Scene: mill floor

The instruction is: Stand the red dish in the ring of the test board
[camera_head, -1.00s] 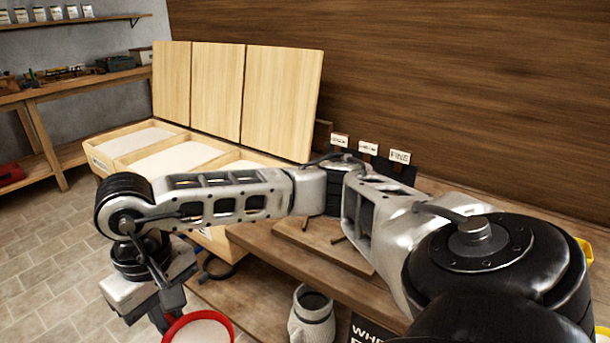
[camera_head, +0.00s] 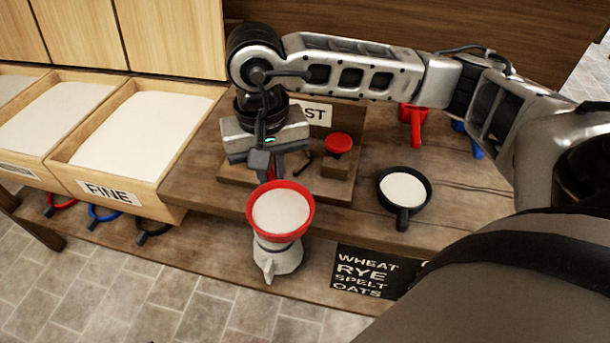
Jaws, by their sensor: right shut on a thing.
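The red dish (camera_head: 281,237) is full of pale flour and looks about level. My right gripper (camera_head: 279,172) is shut on its handle and holds it in front of the test board (camera_head: 334,189). The test board is a wooden base at the front of the bench, with a sign behind it that is partly covered by my gripper. A small block with a red round top (camera_head: 339,143) stands on the board's right part. I cannot make out the ring; my gripper covers the board's left part. My left gripper is not in view.
A grey jug (camera_head: 277,263) stands below and behind the dish in the picture. A black flour-filled scoop (camera_head: 404,214) is on the bench to the right, with red (camera_head: 413,118) and blue (camera_head: 469,137) handled things beyond. The FINE flour bin (camera_head: 107,191) is at left.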

